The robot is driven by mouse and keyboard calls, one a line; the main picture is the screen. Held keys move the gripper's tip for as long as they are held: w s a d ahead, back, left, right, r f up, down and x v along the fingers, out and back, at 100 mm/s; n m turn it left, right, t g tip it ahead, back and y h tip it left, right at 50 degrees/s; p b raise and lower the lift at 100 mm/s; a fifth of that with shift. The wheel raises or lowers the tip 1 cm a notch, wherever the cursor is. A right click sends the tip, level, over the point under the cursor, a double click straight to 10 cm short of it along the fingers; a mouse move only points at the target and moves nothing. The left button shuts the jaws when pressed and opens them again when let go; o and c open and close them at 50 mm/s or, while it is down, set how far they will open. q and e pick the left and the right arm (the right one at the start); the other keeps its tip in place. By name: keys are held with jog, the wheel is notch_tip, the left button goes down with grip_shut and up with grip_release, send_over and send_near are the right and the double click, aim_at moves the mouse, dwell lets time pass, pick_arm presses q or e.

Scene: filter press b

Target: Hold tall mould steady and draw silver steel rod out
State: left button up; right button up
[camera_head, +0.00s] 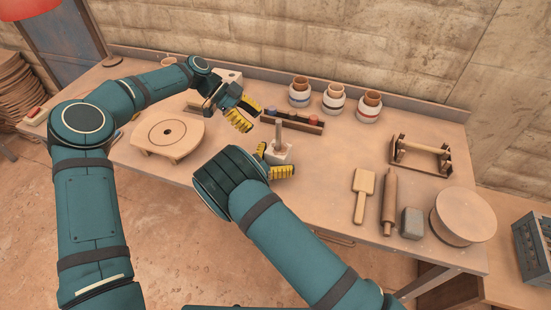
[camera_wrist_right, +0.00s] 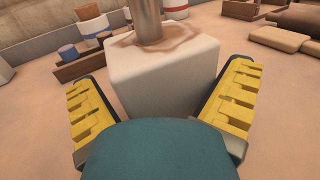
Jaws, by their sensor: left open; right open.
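The tall mould (camera_head: 278,156) is a white block standing on the table near its middle, with the silver steel rod (camera_head: 278,132) upright out of its top. In the right wrist view the mould (camera_wrist_right: 163,78) fills the centre, and the rod (camera_wrist_right: 148,20) rises from a brownish, clay-coloured top. My right gripper (camera_head: 277,165) is open, and its yellow-padded fingers (camera_wrist_right: 162,112) stand on either side of the mould. My left gripper (camera_head: 246,113) is open and empty, up and to the left of the rod, apart from it.
A narrow wooden rack (camera_head: 297,122) with small coloured items stands just behind the mould. A round wooden board (camera_head: 168,134) lies left. Several banded jars stand at the back. A paddle (camera_head: 362,195), a rolling pin (camera_head: 389,200) and a round disc (camera_head: 463,215) lie right.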

jog(key=c, duration=1.4)
pick_arm(q)
jog(key=shift+o, duration=0.5)
jog(key=n+t+y, duration=0.2)
jog(key=t+y, duration=0.1)
jog(key=y, duration=0.6)
send_near(279, 131)
jog(key=shift+w+d, duration=0.25)
jog(key=shift+w, duration=0.1)
jog(key=shift+d+r+y, duration=0.1)
jog(key=shift+r+y, duration=0.3)
jog(key=shift+r, duration=0.15)
notch_tip(279, 131, down, 12)
jog(key=shift+r, duration=0.1)
